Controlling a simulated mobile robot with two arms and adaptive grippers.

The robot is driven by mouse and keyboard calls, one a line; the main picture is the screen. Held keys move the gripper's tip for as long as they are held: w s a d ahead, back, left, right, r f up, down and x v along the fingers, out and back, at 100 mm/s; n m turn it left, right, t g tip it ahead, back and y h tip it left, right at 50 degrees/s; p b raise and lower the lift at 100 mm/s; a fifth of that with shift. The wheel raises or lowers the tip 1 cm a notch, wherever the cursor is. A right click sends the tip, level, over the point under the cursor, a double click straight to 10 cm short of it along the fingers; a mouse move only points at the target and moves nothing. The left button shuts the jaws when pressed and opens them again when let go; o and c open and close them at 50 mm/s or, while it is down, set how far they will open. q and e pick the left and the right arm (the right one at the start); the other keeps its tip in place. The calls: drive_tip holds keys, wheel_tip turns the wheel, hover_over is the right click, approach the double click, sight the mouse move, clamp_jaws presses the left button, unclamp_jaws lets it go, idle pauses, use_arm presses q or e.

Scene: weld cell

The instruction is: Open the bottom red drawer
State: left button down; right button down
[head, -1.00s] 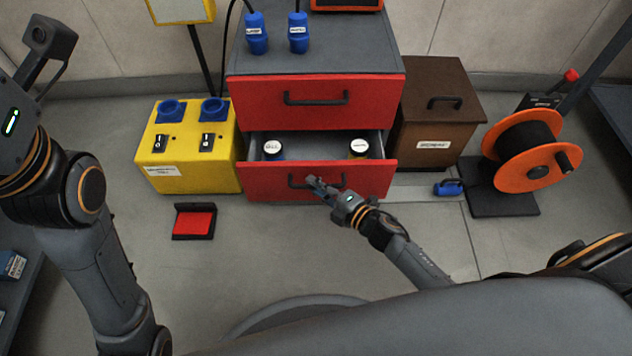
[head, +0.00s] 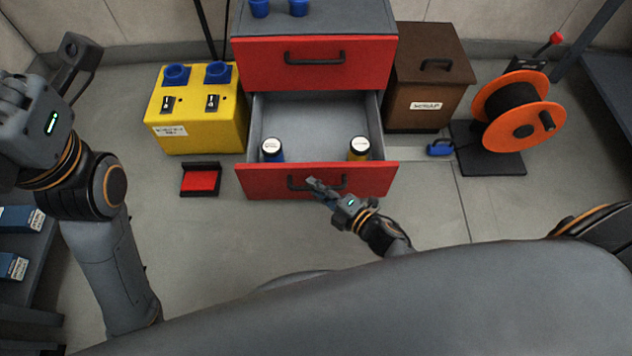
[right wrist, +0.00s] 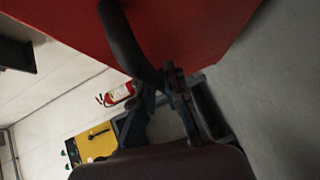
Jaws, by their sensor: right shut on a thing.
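The bottom red drawer (head: 265,186) stands well out of the grey cabinet (head: 315,17). Inside it, near the front, are a blue container with a white lid (head: 272,150) at the left and a yellow one with a white lid (head: 358,149) at the right. My right gripper (head: 318,188) is shut on the drawer's dark bar handle (head: 298,183). In the right wrist view the handle (right wrist: 128,42) runs down to the fingers (right wrist: 160,95) in front of the red drawer face. My left gripper is not clearly seen; the left arm is raised at the left. The top red drawer (head: 250,65) is shut.
A yellow socket box (head: 190,135) stands left of the drawer, with a red-topped pedal (head: 200,181) on the floor. A brown box (head: 430,85) and an orange cable reel (head: 500,120) are at the right. The floor before the drawer is clear.

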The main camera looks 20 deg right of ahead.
drive_tip(key=c, duration=1.4)
unclamp_jaws()
drive_tip(key=shift+o, duration=0.2)
drive_tip(key=shift+s+d, duration=0.1)
drive_tip(key=v, duration=1.2)
